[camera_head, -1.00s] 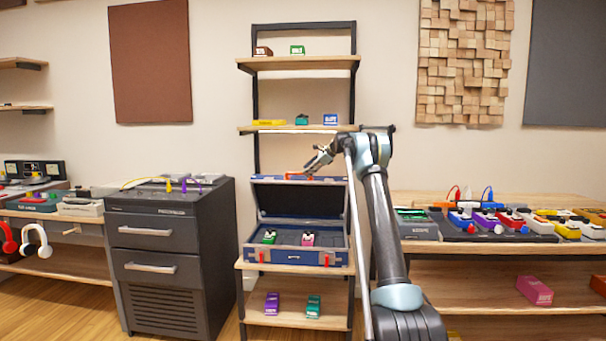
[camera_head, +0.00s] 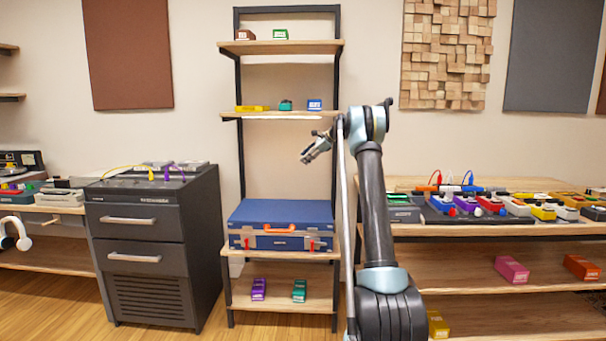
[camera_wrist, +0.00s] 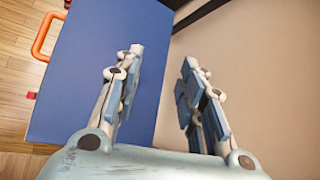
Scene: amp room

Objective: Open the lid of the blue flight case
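The blue flight case (camera_head: 283,212) sits on a shelf of the rack in the head view, its lid down and looking closed. An orange handle (camera_head: 280,230) and red latches (camera_head: 311,245) show on its front. The inside of the case is hidden. My gripper (camera_head: 314,149) is above the case and to its right, apart from it. In the wrist view, my gripper (camera_wrist: 163,62) has its fingers apart with nothing between them. The blue lid (camera_wrist: 80,75) and the orange handle (camera_wrist: 46,37) lie beyond the left finger.
The wooden shelf (camera_head: 233,116) above the case holds small pedals. Purple and green pedals stand on the shelf below. A dark drawer cabinet (camera_head: 145,240) stands to the left. A pedal-covered bench (camera_head: 450,229) stands to the right. Open space lies above the case.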

